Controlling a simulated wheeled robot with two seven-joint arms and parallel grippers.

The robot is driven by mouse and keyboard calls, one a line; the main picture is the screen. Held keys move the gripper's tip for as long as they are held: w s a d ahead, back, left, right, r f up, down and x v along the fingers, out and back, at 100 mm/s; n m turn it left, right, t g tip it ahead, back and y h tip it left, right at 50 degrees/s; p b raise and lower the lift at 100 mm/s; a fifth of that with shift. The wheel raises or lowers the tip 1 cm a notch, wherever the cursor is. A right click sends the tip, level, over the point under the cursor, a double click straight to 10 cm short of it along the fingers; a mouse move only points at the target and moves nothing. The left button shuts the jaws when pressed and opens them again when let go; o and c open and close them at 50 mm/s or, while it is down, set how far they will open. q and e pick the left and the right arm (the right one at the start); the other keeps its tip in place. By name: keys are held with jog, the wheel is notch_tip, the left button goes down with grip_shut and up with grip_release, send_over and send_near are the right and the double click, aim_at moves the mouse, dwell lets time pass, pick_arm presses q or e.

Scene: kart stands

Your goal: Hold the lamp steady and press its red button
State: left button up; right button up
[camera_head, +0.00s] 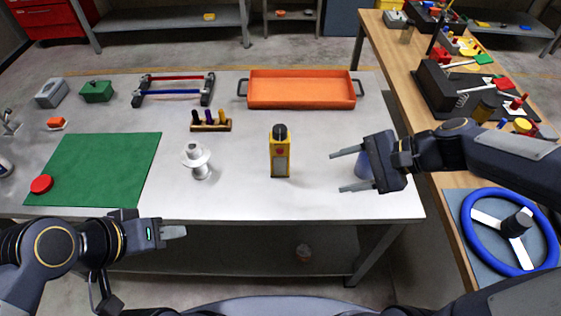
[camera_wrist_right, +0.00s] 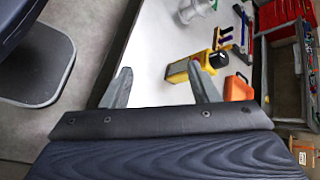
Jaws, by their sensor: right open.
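A yellow box-shaped thing with a black top, which I take to be the lamp (camera_head: 280,155), stands upright near the middle of the grey table. A pale panel covers part of its front. In the right wrist view the lamp (camera_wrist_right: 203,62) lies beyond the fingers, with a small reddish spot on it that may be the button. My right gripper (camera_head: 336,172) is open and empty, to the right of the lamp and apart from it. It also shows in the right wrist view (camera_wrist_right: 160,70). My left gripper (camera_head: 174,232) is low at the table's front edge, its finger opening unclear.
A white flanged spool (camera_head: 198,163) stands left of the lamp. A small holder with dark pegs (camera_head: 210,124) and an orange tray (camera_head: 300,90) are behind. A green mat (camera_head: 105,170) with a red disc (camera_head: 41,184) is at left.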

aim_at(284, 166)
jog(key=w+a+f+m+y+b, duration=0.1)
jog(key=w+f+m+b, duration=0.1)
jog(key=w+f+m, duration=0.1)
jog(key=w+a+f+m+t+y+b, duration=0.1)
jog(key=w+f+m, duration=0.2)
jog(key=w+f, duration=0.2)
jog(key=w+a+f+m+y+b, duration=0.1)
jog(key=w+f+m+b, duration=0.1)
jog(key=w+f, duration=0.3)
notch_tip(284, 166, down, 4)
jog(key=shift+a+r+m+t+y+b, duration=0.2)
jog(key=shift+m+t+y+b, duration=0.1)
jog(key=shift+m, duration=0.6)
jog(key=shift+w+a+f+m, duration=0.1)
jog(key=shift+w+f+m, duration=0.25)
jog(key=shift+f, duration=0.1)
jog(key=b+x, duration=0.3)
jog(key=x, duration=0.5)
jog(key=shift+a, duration=0.1)
pick_arm(q)
notch_tip(284, 166, down, 10)
jog(key=shift+f+b, duration=0.25)
jog(key=shift+b, duration=0.15)
pick_arm(e)
jog(key=shift+x, duration=0.8)
jog(key=c, duration=0.8)
pick_arm(q)
grip_shut()
pick_arm(e)
jog(key=shift+o, duration=0.2)
